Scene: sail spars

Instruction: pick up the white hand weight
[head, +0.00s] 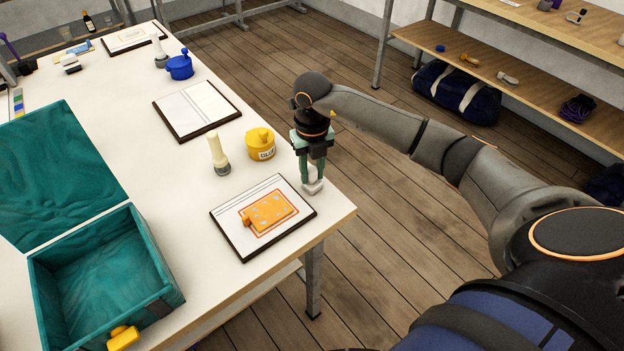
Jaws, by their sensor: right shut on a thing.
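The white hand weight (314,187) is at the right edge of the white table (300,235), just right of a board with an orange sheet. My right gripper (312,177) points straight down with its green fingers shut on the weight. The fingers hide part of the weight. I cannot tell whether its underside touches the tabletop. My left gripper is not in view.
An open teal box (168,275) stands at the left front. Shelves (530,85) stand at the right.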

